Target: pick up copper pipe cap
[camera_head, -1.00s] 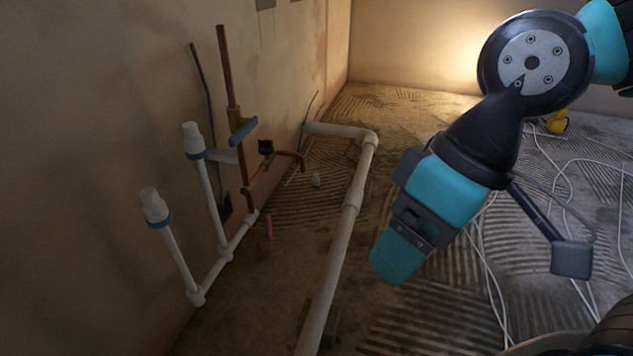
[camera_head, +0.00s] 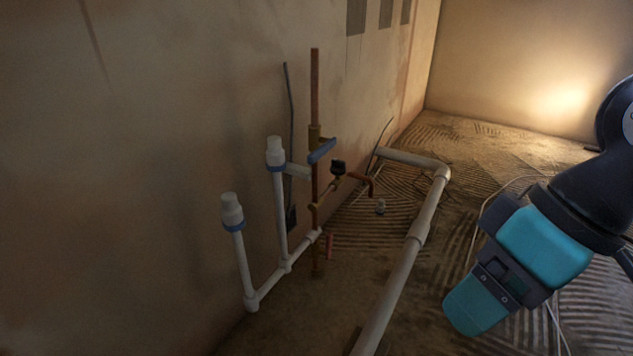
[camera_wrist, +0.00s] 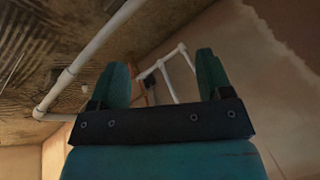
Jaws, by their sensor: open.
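A copper pipe (camera_head: 315,90) stands upright against the left wall, with a blue-handled brass valve (camera_head: 319,148) on it. I cannot clearly make out a copper cap; the pipe's top end is small and dark. A copper elbow (camera_head: 364,182) branches off low to the right. My gripper (camera_head: 472,306) hangs at the lower right in the head view, well apart from the pipe. In the wrist view its two teal fingers (camera_wrist: 164,75) are spread with nothing held between them. Part of the pipework shows beyond them.
White capped pipes (camera_head: 280,210) rise at the left wall. A thick white pipe (camera_head: 399,275) runs along the floor between the pipework and my gripper. A small pale object (camera_head: 380,207) is near the elbow. White cables (camera_head: 490,205) lie on the ridged floor.

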